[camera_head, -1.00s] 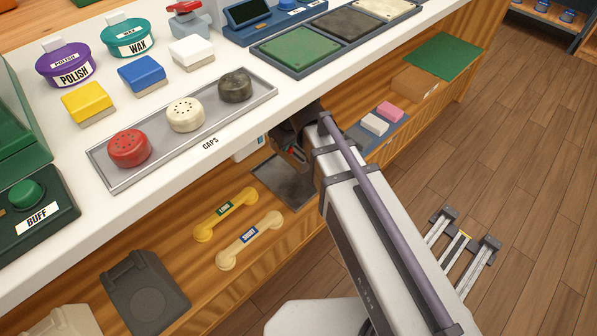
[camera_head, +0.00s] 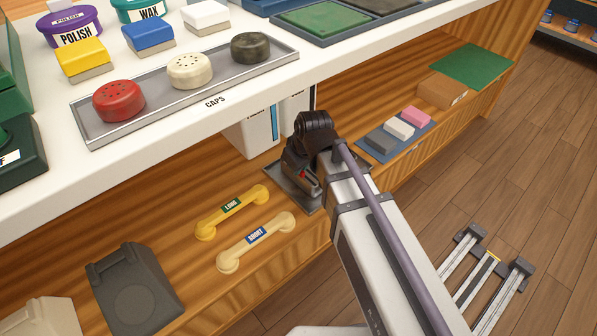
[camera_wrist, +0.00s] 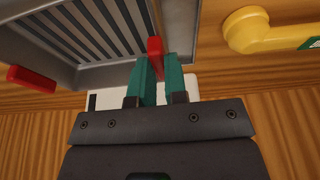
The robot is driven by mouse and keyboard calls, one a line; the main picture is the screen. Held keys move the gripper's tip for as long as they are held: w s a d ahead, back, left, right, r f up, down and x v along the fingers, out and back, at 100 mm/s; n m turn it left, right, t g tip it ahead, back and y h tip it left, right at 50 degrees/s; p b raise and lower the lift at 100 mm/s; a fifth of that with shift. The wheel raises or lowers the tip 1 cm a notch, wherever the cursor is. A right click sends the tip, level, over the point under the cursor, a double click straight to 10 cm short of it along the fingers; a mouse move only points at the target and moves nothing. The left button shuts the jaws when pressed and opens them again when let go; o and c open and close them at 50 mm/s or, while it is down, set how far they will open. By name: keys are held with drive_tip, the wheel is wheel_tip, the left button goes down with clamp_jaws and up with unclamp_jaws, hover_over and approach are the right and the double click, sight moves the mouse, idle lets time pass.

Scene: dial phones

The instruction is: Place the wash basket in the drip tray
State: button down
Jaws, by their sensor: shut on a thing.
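The wash basket (camera_wrist: 85,35) is grey with a slotted bottom and red grips, in the upper left of the wrist view. My gripper (camera_wrist: 152,68) has its teal fingers shut on a red grip (camera_wrist: 155,46) of it. In the head view my gripper (camera_head: 308,182) is over the grey metal drip tray (camera_head: 283,190) on the lower shelf. My wrist hides most of the basket and part of the tray there. I cannot tell whether the basket touches the tray.
White containers (camera_head: 250,138) stand behind the tray under the counter. A yellow handset (camera_head: 230,212) and a cream handset (camera_head: 256,242) lie to the left. A blue mat with small blocks (camera_head: 398,129) is to the right. The counter edge overhangs the shelf.

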drive_tip(key=shift+f, duration=0.15)
drive_tip(key=c, duration=1.1)
unclamp_jaws()
drive_tip(key=shift+c, duration=0.2)
drive_tip(key=p+v, duration=1.1)
drive_tip(key=v, duration=0.1)
drive_tip(key=shift+r+p, duration=0.3)
drive_tip(key=s+d+m+g+h, duration=0.1)
drive_tip(key=s+d+m, duration=0.2)
drive_tip(key=d, duration=0.5)
drive_tip(key=s+d+m+g+h, duration=0.1)
drive_tip(key=s+d+m, duration=0.2)
drive_tip(key=d+m, duration=0.2)
drive_tip(key=d+f, duration=0.1)
drive_tip(key=d, duration=0.2)
drive_tip(key=shift+s+d+g, duration=0.3)
drive_tip(key=shift+s, duration=0.1)
